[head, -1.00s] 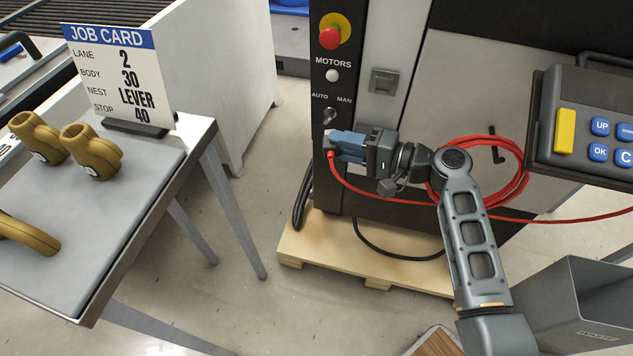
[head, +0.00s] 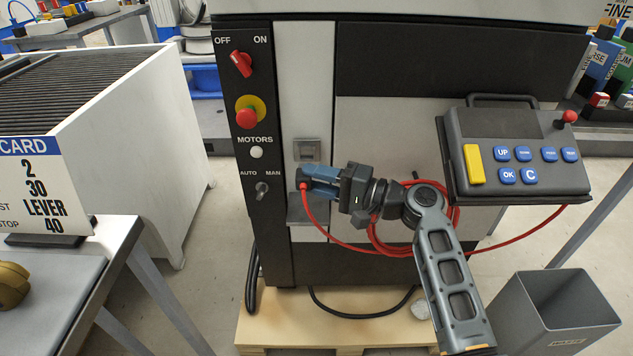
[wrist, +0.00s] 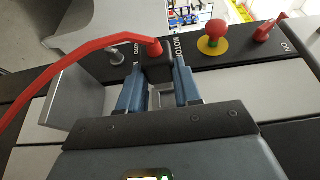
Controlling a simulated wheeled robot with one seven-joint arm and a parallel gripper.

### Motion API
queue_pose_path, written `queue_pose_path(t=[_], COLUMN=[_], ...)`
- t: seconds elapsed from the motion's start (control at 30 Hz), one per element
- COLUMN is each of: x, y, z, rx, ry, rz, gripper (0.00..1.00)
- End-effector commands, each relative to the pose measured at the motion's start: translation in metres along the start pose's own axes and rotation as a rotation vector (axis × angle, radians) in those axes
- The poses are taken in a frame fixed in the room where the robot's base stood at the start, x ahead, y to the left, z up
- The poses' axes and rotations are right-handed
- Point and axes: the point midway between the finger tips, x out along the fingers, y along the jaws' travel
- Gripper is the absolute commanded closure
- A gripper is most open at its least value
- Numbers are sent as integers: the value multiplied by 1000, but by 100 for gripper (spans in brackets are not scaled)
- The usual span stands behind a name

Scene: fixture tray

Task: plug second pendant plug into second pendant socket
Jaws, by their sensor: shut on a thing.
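My gripper (head: 312,182) is shut on the pendant plug, a small black block (wrist: 158,70) with a red cable leaving its end. In the wrist view, the plug sits between the two blue fingers of my gripper (wrist: 158,85). In the head view the fingers mostly hide it. A square grey socket plate (head: 308,150) is on the cabinet's light panel, just above my fingers. A grey square frame (wrist: 163,97) shows behind the fingers in the wrist view; I cannot tell if it is that socket. The plug appears apart from the plate.
A grey ledge (head: 308,208) juts from the panel below my fingers. The black control strip (head: 258,170) with knobs is to the left. The red cable (head: 350,248) loops below my arm. The pendant (head: 515,155) is at right, above a grey bin (head: 555,310).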

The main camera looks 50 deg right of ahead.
Motion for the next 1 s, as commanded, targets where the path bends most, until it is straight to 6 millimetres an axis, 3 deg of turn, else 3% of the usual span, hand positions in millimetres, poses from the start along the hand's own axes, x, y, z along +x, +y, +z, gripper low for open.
queue_pose_path(t=[0.5, 1.0], x=[16, 20], y=[1, -1], z=[-40, -50], rx=[-1, -2], ry=[1, 4], rz=[-1, -1], gripper=[100, 100])
